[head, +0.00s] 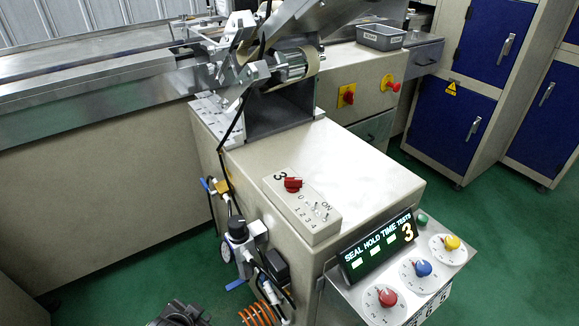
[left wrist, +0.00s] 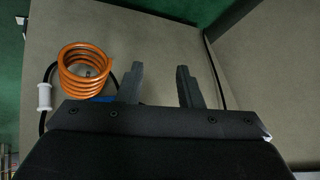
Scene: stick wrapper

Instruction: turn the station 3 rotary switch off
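A pale switch box (head: 318,226) marked with a 3 sits on top of the beige cabinet in the head view. Its red rotary knob (head: 292,184) is at the end near the 3, with 0, several other digits and ON printed alongside. The knob's exact pointing direction is too small to tell. My left gripper (left wrist: 158,72) is open and empty in the left wrist view, facing a beige panel. A dark part of my left arm shows at the bottom edge of the head view, below and left of the switch box. My right gripper is not in view.
An orange coiled hose (left wrist: 85,72) is left of my left fingers. An air regulator (head: 240,240) with hoses stands along the cabinet's side. A lit display (head: 378,247) and a panel with red (head: 387,297), blue and yellow knobs are at right. The cabinet top (head: 370,175) is clear right of the box.

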